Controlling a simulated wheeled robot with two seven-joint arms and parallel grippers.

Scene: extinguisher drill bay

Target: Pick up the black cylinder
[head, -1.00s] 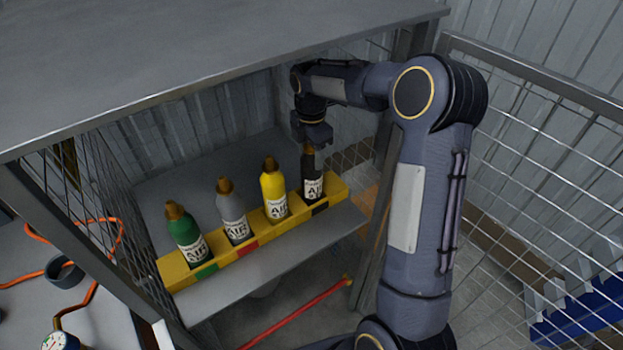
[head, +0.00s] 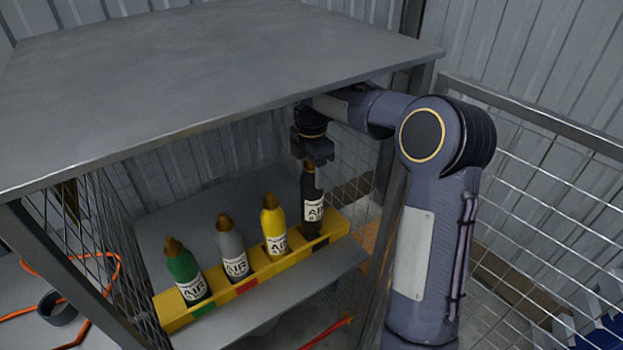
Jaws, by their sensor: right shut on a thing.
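The black cylinder (head: 313,207) stands upright at the right end of the yellow rack (head: 262,279), with a white AIR label on its front. My right gripper (head: 312,164) points down from above and is shut on the black cylinder at its top, hiding the neck. The cylinder's lower end is at the rack; I cannot tell whether it is clear of its slot. My left gripper is not in view.
Yellow (head: 274,225), grey (head: 232,249) and green (head: 187,273) cylinders stand in the rack to the left. A grey top panel (head: 210,70) hangs close above my right arm. Mesh walls (head: 110,240) flank the shelf. An orange hose (head: 115,275) lies at left.

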